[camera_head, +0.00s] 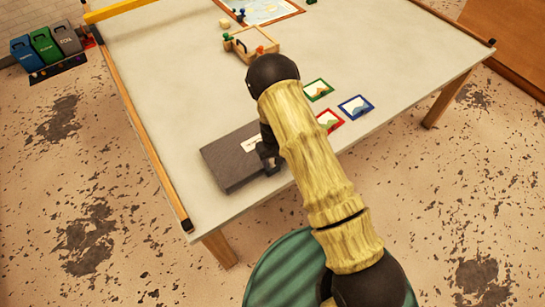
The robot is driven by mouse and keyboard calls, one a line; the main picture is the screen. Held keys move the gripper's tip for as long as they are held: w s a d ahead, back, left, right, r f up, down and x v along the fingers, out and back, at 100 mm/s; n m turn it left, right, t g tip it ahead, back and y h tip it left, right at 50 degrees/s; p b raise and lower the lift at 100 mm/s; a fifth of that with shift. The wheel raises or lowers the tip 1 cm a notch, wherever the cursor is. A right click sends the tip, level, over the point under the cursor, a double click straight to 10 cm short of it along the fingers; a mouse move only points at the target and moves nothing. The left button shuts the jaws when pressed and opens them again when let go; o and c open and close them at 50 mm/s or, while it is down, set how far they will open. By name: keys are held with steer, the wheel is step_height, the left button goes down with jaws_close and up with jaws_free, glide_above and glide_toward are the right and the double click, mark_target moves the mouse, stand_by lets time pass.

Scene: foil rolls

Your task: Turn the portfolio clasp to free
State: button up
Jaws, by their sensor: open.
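A dark grey, flat, box-like case (225,165), which looks like the portfolio, lies on the near left part of the table. It has a white label (251,143) on its top. My gripper (267,160) is open at the case's right side, and my arm comes in over the right. I cannot tell whether the gripper touches the case. The clasp cannot be made out; the gripper and arm cover that side of the case.
On the pale table (170,110), green (318,90), blue (356,107) and red (329,121) framed cards lie right of my arm. A wooden tray (252,42) with small pieces and a framed map (262,8) are farther back. Blue, green and grey containers (45,47) stand beyond the left edge.

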mark_target(272, 160)
steer(key=c, duration=1)
steer(key=shift+f+m+b, duration=0.1)
steer(key=shift+m+b, duration=0.95)
steer(key=shift+m, duration=0.45)
steer(key=o, duration=1)
steer(key=shift+r, duration=0.2)
step_height(272, 160, up, 17)
steer(key=b, duration=0.4)
